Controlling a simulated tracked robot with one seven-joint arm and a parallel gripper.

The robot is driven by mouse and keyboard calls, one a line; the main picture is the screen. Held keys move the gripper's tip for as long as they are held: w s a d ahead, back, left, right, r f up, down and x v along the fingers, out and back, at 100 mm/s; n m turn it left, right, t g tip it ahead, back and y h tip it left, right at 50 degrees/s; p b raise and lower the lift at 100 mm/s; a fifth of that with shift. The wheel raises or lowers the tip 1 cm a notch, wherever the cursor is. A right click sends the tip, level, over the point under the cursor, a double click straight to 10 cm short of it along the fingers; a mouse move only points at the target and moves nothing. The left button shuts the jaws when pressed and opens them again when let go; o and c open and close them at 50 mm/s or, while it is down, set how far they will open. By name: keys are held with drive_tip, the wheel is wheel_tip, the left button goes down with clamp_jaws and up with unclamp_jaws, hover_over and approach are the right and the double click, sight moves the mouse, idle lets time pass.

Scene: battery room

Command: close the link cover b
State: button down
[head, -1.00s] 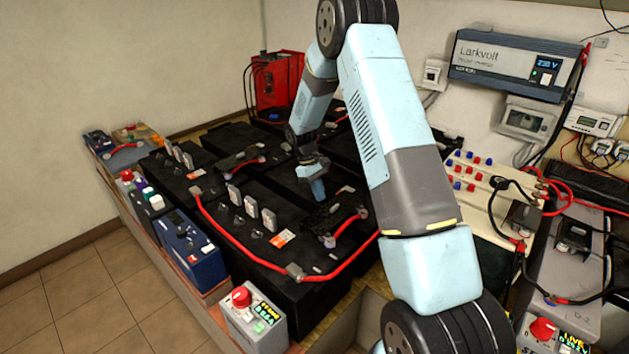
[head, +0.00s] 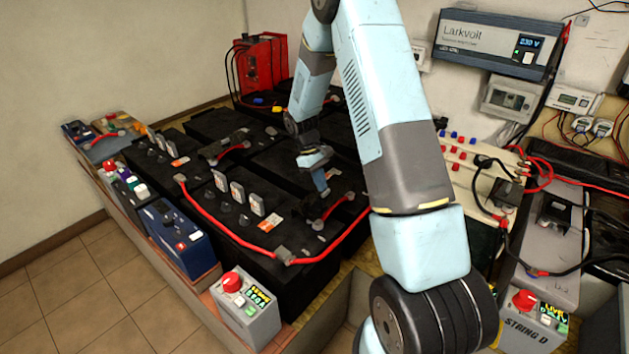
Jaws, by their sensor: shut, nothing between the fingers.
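My gripper (head: 322,186) is shut and empty. It points down over the near black battery (head: 292,276), by the red link cable (head: 342,206) on its top. A dark link cover (head: 306,210) appears to lie just below and beside the fingertips. It is black on black, so I cannot tell whether it is open or touched by the fingers. Another dark cover (head: 222,143) sits by a short red cable on the battery farther back. I cannot read a letter on either cover, so which one is b is unclear.
Upright grey plates (head: 237,192) stand on the near battery, left of my gripper. A long red cable (head: 218,229) runs along its front. A grey box with a red knob (head: 247,305) stands in front. A box labelled STRING D (head: 533,323) is at the right.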

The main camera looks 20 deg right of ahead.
drive_tip(key=shift+s+d, duration=0.45)
drive_tip(key=shift+s, duration=0.25)
drive_tip(key=v, duration=1.2)
drive_tip(key=s+r+m+t, duration=0.2)
drive_tip(key=s+r, duration=0.3)
drive_tip(key=r, duration=0.7)
drive_tip(key=s+r+m+t+y, duration=0.1)
drive_tip(key=s+r, duration=0.5)
drive_tip(key=s, duration=0.8)
drive_tip(key=s+r+m+t+y, duration=0.1)
drive_tip(key=s+r+m+t, duration=0.2)
drive_tip(key=s, duration=1.1)
wheel_tip(320, 180, up, 4)
drive_tip(key=t, duration=0.3)
drive_tip(key=shift+s+a+m, duration=0.2)
drive_tip(key=shift+s+m, duration=0.15)
drive_tip(key=shift+m, duration=0.05)
